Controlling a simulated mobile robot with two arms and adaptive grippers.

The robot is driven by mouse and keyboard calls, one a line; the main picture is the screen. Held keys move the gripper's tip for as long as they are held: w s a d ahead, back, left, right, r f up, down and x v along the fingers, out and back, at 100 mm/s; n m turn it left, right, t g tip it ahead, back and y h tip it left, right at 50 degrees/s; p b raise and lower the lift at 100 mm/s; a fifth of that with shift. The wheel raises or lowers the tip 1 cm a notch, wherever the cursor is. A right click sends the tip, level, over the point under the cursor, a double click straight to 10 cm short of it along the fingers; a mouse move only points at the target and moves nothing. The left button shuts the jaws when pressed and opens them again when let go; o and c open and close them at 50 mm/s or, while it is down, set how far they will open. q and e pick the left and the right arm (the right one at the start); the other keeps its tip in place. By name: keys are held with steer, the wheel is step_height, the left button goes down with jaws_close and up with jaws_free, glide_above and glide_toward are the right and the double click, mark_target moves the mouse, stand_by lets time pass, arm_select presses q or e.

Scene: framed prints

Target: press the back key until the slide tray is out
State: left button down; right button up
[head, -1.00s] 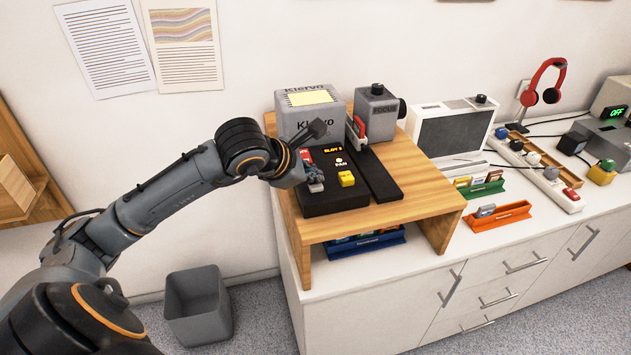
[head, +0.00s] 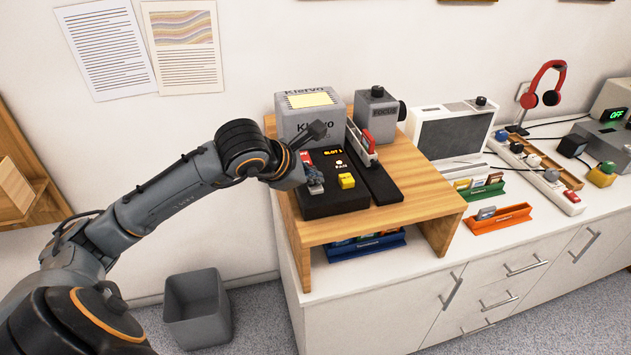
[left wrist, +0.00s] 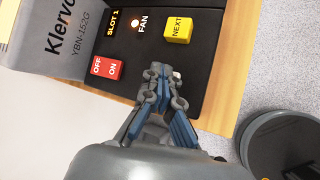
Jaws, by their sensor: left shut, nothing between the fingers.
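The grey projector (head: 311,118) stands on a wooden riser. Its black control base (head: 335,204) carries a yellow NEXT key (head: 347,181), which also shows in the left wrist view (left wrist: 178,29). The display (left wrist: 113,22) reads SLOT 1. My left gripper (head: 315,184) is shut and empty, pointing down over the base to the left of the NEXT key. In the left wrist view its fingers (left wrist: 164,82) hide most of the key beneath; contact cannot be told.
A red OFF/ON switch (left wrist: 102,67) and lit FAN lamp (left wrist: 135,22) are beside the gripper. A grey FOCUS box (head: 376,112) stands behind the tray. A grey bin (head: 198,309) is on the floor.

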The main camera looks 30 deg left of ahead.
mark_target(313, 188)
arm_select(q)
steer(key=shift+r+p, duration=0.45)
steer(key=shift+r, duration=0.55)
steer(key=shift+r+p, duration=1.45)
steer(key=shift+r, duration=1.05)
